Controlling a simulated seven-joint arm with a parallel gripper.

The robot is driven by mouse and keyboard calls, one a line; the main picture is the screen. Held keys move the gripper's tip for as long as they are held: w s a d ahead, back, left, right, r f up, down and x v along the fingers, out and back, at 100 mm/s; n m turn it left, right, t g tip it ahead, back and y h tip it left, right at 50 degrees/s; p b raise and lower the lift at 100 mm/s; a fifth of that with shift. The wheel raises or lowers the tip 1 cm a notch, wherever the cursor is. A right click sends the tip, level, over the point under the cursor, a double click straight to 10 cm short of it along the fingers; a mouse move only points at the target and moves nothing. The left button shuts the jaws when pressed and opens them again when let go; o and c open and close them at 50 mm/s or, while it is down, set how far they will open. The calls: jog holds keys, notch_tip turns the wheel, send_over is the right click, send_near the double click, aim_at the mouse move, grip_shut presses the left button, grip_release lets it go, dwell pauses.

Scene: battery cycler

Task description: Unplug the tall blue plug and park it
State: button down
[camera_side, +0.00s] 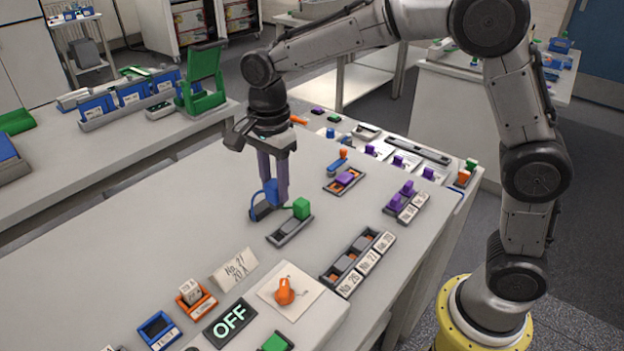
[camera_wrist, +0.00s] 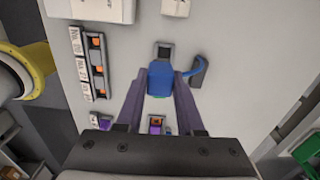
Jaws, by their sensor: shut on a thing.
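The tall blue plug (camera_side: 270,190) is between the two purple fingers of my gripper (camera_side: 273,200), which is shut on it. The wrist view shows the plug (camera_wrist: 160,78) from above, between the fingers (camera_wrist: 161,88).
A labelled grey rack (camera_side: 357,262) is to the right. A purple-plug holder (camera_side: 344,180) lies behind. The table's left side is clear.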

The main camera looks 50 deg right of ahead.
aim_at(275, 196)
jog(key=f, duration=0.2)
jog(key=w+d+f, duration=0.1)
jog(key=f, duration=0.1)
jog(key=shift+f, duration=3.15)
jog(key=shift+f, duration=0.2)
jog(key=shift+c, duration=2.2)
grip_release()
